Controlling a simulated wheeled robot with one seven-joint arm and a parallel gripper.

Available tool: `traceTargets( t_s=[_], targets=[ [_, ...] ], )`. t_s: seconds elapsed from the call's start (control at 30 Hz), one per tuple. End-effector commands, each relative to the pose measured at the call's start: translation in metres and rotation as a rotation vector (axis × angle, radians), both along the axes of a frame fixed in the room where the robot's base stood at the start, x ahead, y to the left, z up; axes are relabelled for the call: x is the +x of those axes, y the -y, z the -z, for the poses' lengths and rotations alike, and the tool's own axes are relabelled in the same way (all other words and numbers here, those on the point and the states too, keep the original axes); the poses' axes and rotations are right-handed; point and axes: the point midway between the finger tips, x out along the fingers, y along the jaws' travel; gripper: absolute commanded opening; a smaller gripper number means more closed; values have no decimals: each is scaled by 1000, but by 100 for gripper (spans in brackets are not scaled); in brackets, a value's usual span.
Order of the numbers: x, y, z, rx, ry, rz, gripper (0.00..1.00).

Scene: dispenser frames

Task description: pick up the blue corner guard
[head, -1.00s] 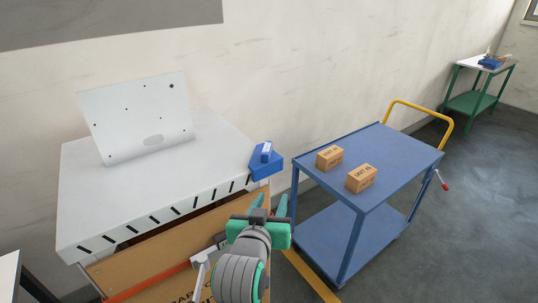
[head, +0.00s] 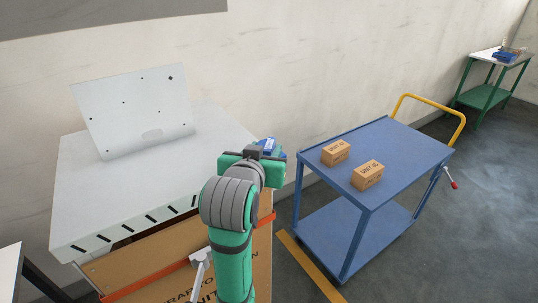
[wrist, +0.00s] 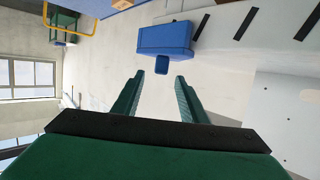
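My gripper (wrist: 156,88) is open and empty. Its two fingers point toward the guard, with the smaller piece just beyond and between the fingertips. The fingers appear apart from it. In the head view the fingers are hidden by the gripper body.
A tilted white panel with holes (head: 135,110) stands on the cabinet top. A blue trolley (head: 400,150) with two cardboard boxes (head: 367,174) stands to the right. A green table (head: 485,95) is far right.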

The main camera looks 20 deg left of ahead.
Motion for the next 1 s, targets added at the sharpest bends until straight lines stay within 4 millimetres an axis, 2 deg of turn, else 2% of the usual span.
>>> traceTargets(
  t_s=[0.17,0.5,0.83,1.0],
  targets=[
    [10,-1,4,0,-1,0,39],
    [49,-6,18,0,0,0,39],
    [55,-7,19,0,0,0,39],
    [55,-7,19,0,0,0,0]
  ],
)
